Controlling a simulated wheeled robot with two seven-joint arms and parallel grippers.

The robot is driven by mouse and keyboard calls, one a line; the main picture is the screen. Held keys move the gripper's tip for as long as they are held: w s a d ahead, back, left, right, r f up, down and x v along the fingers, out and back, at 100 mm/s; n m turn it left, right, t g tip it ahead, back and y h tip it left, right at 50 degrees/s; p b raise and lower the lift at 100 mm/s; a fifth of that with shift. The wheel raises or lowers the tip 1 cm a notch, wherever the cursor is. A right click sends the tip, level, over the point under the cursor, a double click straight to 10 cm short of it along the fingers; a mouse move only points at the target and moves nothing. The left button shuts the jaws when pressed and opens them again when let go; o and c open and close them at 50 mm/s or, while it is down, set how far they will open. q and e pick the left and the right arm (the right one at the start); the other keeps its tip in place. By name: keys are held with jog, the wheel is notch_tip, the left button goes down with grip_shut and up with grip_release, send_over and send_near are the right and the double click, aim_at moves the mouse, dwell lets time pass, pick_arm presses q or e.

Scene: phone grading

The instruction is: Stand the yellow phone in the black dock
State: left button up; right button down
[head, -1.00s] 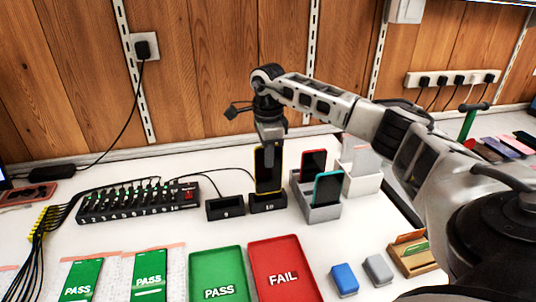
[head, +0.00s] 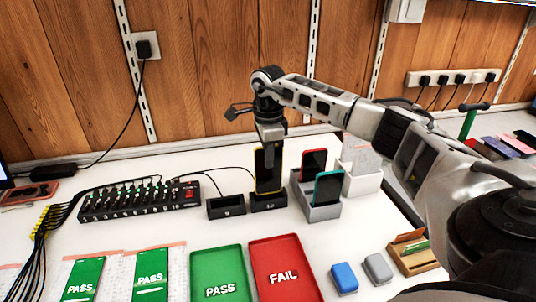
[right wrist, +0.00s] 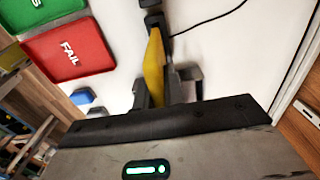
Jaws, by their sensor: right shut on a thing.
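The yellow phone (head: 268,172), with a dark screen and yellow edges, stands upright in the head view. Its lower end is at the right-hand black dock (head: 268,204) and looks seated in the slot, though the exact depth is hidden. My right gripper (head: 270,146) is shut on the phone's upper end from above. In the right wrist view the yellow phone (right wrist: 154,68) shows between the fingers, its far end meeting a black dock (right wrist: 154,22). My left gripper is in neither view.
A second black dock (head: 225,208) stands empty just left. A grey holder (head: 322,211) with red and teal phones stands close on the right. A black hub (head: 135,203) is farther left. Green PASS (head: 218,265) and red FAIL (head: 278,252) trays lie in front.

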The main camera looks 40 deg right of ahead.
jog(key=shift+f, duration=0.15)
jog(key=shift+f, duration=0.45)
jog(key=shift+f+b, duration=0.15)
jog(key=shift+b, duration=0.15)
dwell(0.3)
jog(key=shift+f, duration=0.55)
dwell(0.3)
jog(key=shift+f+b, duration=0.55)
jog(key=shift+f, duration=0.1)
jog(key=c, duration=1.4)
grip_release()
